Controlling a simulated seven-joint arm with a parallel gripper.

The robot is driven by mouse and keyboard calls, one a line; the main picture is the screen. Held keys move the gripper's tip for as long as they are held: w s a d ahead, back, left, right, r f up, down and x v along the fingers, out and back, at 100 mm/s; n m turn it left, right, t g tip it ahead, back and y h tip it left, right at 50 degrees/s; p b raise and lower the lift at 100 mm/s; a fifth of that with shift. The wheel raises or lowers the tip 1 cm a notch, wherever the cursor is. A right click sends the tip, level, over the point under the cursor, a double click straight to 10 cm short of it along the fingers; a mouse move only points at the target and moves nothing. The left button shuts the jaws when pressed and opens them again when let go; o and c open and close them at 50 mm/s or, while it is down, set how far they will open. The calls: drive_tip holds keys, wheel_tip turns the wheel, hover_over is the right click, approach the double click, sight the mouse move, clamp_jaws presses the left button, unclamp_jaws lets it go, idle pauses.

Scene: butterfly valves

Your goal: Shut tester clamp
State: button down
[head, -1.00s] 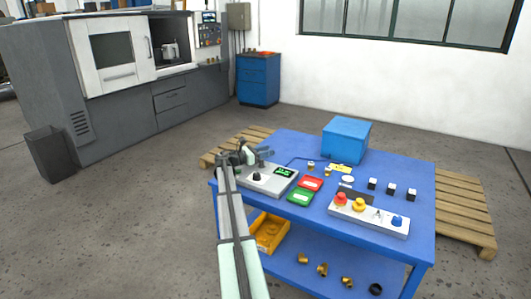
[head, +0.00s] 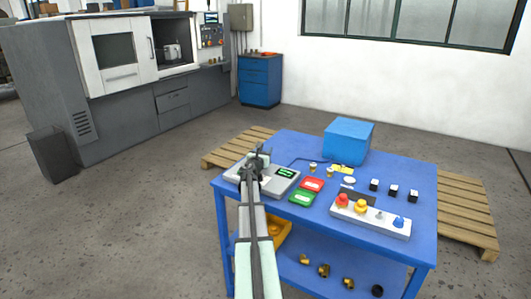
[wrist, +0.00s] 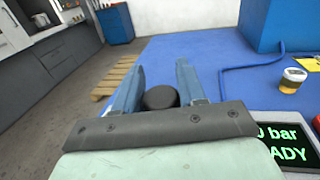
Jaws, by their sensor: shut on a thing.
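The tester (head: 283,180) is a grey box with a lit green display, at the left end of the blue table. Its display (wrist: 287,143) shows green text at the right of the wrist view, in part "bar" and "ADY". The dark clamp (head: 262,152) stands at the tester's back left, mostly hidden by my arm. My gripper (wrist: 160,88) is over the tester, shut on a round black knob (wrist: 160,97) between its two fingers. The knob looks like the end of the clamp's handle; the rest of it is hidden below the gripper.
Red (head: 313,184) and green (head: 302,197) trays lie right of the tester. A blue box (head: 347,140) stands at the back, with a cable on the table beside it. A control panel (head: 370,217) with coloured buttons is at the front right. A yellow bin (head: 283,233) is below.

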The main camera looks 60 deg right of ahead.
drive_tip(key=shift+a+n+t+y, duration=0.1)
drive_tip(key=shift+n+t+y, duration=0.2)
drive_tip(key=shift+n+t, duration=0.45)
drive_tip(key=shift+w+n+t+y, duration=0.3)
drive_tip(key=shift+n+t+y, duration=0.3)
drive_tip(key=shift+t, duration=0.75)
drive_tip(key=c, duration=0.7)
unclamp_jaws()
drive_tip(key=shift+c, duration=0.2)
drive_tip(key=shift+s+a, duration=0.1)
drive_tip(key=v, duration=1.3)
drive_tip(key=shift+a+f, duration=0.1)
drive_tip(key=shift+a, duration=0.2)
